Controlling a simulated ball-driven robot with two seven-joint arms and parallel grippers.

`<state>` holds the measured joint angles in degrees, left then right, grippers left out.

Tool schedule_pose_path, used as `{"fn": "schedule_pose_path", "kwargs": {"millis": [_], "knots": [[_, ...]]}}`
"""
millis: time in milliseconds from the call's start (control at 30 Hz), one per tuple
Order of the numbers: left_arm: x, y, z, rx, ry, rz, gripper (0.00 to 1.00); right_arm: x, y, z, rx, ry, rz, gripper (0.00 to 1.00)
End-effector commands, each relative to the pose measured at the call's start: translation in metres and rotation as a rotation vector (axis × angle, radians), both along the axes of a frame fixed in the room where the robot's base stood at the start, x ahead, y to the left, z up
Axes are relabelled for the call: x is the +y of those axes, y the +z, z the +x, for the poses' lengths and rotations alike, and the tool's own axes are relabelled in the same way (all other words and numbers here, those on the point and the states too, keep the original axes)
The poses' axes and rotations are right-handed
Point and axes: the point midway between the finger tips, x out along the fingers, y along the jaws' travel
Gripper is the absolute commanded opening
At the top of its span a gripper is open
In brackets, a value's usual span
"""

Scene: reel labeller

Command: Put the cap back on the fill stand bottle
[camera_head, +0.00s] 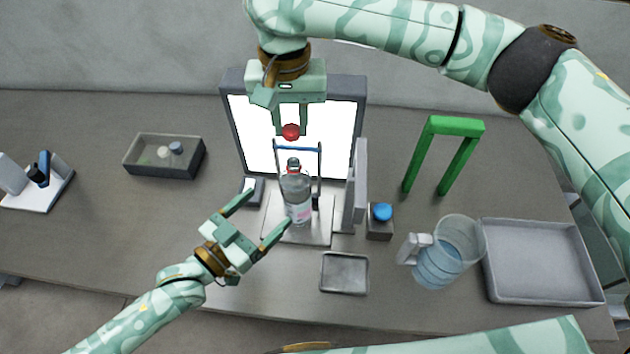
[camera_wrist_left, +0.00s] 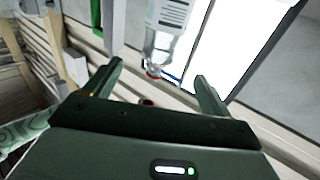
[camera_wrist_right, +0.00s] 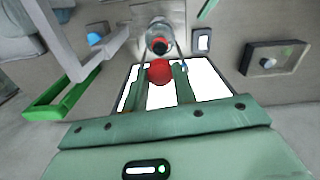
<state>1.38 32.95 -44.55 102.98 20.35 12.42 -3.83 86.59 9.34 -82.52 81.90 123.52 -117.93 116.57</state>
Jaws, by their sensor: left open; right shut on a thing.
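The clear bottle (camera_head: 297,197) with a pale label stands upright on the fill stand (camera_head: 270,222). Its neck has no cap on it and shows a dark top with a red ring. My right gripper (camera_head: 290,128) is shut on the red cap (camera_head: 290,132), holding it above and apart from the bottle. In the right wrist view the cap (camera_wrist_right: 159,71) sits between the fingertips, with the bottle (camera_wrist_right: 159,38) beyond. My left gripper (camera_head: 270,208) is open and empty, left of and in front of the bottle. In the left wrist view the bottle (camera_wrist_left: 165,20) appears upside down beyond the fingers.
A bright panel (camera_head: 255,140) stands behind the bottle. A blue-topped block (camera_head: 381,222), small tray (camera_head: 344,273), jug (camera_head: 448,255), large tray (camera_head: 545,262) and green arch (camera_head: 455,126) are to the right. A grey bin (camera_head: 150,165) is at left.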

Motion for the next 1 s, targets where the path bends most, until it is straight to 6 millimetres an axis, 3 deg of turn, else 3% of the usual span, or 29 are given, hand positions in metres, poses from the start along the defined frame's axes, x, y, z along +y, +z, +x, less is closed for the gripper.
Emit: {"fn": "schedule_pose_path", "kwargs": {"millis": [467,1000], "knots": [[-0.002,0.001,0.004,-0.001,0.000,-0.004,0.83,0.000,0.000,0.000,0.000,0.001,0.000,0.06],[-0.067,0.001,0.067,-0.002,-0.001,-0.005,0.83,0.000,0.000,0.000,0.000,0.001,0.000,0.06]]}}
